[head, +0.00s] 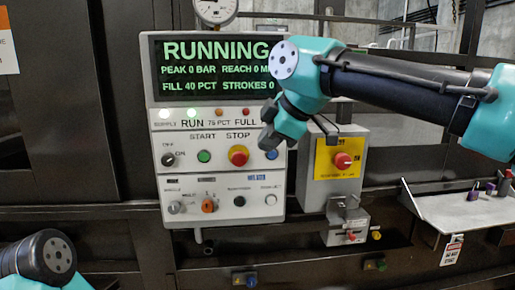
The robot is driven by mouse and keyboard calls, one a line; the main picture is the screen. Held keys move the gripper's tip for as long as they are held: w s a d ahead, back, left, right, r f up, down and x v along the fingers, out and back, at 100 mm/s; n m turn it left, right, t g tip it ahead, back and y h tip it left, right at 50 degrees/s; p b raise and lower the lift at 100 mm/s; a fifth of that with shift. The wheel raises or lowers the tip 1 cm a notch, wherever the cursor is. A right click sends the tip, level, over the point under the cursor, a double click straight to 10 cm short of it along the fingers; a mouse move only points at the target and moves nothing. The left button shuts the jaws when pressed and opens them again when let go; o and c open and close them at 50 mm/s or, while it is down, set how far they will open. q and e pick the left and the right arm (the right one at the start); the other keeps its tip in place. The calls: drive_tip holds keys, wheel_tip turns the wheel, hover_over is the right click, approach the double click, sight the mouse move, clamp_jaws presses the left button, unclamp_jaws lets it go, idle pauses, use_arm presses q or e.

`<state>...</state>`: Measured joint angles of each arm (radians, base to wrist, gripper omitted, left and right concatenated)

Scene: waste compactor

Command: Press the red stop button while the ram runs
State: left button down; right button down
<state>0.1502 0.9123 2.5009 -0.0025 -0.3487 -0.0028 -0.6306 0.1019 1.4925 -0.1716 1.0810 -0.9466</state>
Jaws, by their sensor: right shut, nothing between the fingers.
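The red stop button (238,155) sits on a yellow base under the label STOP on the grey control panel (275,205). The green start button (204,156) is to its left. The screen (205,65) above reads RUNNING, FILL 40 PCT and STROKES 0. My right gripper (266,138) is shut and empty, in front of the panel, just right of and slightly above the stop button. In the picture there is a small gap between its tip and the button; depth is hard to judge. The ram itself is not visible. My left gripper is out of view.
A blue button (271,155) lies just beside my right gripper's tip. Knobs and an orange switch (208,205) are lower on the panel. A yellow-plated box with a red knob (342,161) stands to the right. A shelf (470,210) holds small padlocks.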

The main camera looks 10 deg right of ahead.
drive_tip(key=x, duration=0.3)
drive_tip(key=w+x, duration=0.1)
drive_tip(key=x, duration=0.3)
drive_tip(key=w+r+x, duration=0.1)
drive_tip(key=x, duration=0.2)
drive_tip(key=shift+f, duration=0.1)
drive_tip(key=shift+w, duration=1.85)
drive_tip(key=shift+s, duration=0.1)
approach(242, 158)
drive_tip(key=s, duration=0.4)
drive_tip(key=shift+s+d, duration=0.25)
drive_tip(key=shift+d, duration=0.1)
